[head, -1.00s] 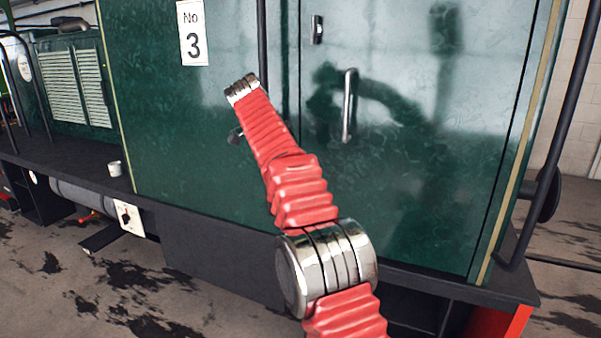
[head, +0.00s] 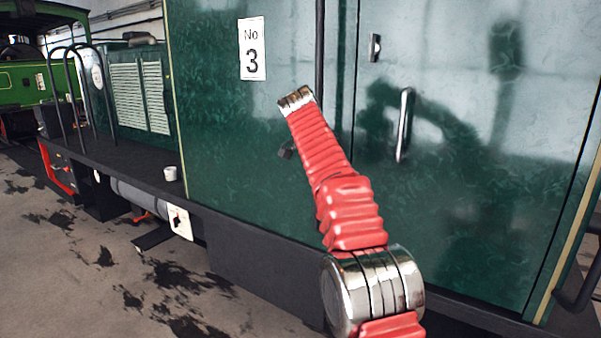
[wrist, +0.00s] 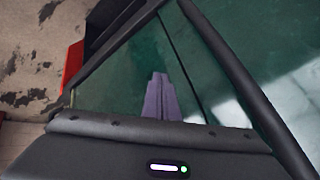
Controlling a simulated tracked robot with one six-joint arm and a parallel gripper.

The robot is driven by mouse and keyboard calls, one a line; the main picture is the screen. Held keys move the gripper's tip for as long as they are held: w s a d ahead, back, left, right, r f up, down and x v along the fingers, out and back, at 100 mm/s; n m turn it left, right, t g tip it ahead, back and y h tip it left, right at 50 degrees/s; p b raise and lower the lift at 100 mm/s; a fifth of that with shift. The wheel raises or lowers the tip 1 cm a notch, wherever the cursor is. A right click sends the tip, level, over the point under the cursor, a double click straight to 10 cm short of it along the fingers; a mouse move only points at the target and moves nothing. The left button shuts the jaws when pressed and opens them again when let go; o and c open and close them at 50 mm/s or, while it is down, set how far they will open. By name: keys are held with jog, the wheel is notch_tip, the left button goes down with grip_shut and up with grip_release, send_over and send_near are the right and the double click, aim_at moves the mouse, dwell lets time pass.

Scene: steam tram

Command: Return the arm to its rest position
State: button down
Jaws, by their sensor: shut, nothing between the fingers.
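My arm, with red ribbed sleeves and polished metal joints, rises in the head view in front of the green tram body. My gripper (wrist: 158,76) shows in the wrist view as two purple-grey fingers lying together, with nothing between them. In the head view only a small dark piece (head: 285,153) shows beside the arm, and the fingers cannot be made out there. The fingers are seen against the green side; their distance from it is hard to judge.
The green cab side (head: 230,150) carries a "No 3" plate (head: 252,48) and a door handle (head: 404,125). A pale cup (head: 170,173) stands on the dark running board. Handrails rise at left, with a green engine (head: 22,85) beyond. Stained floor (head: 60,260) is open at left.

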jog(key=s+a+f+n+g+y, duration=0.1)
jog(key=s+a+f+n+y, duration=0.2)
jog(key=f+n, duration=0.75)
jog(key=s+d+f+n, duration=0.2)
jog(key=s, duration=1.3)
jog(key=s+d+f+n+t+y, duration=0.1)
jog(key=s+d+f+n, duration=0.1)
jog(key=s, duration=1.2)
jog(key=s+d+f+n+y, duration=0.1)
jog(key=s+f+n, duration=0.1)
jog(key=s, duration=1.3)
jog(key=shift+s+d+t, duration=0.3)
jog(key=shift+d, duration=0.1)
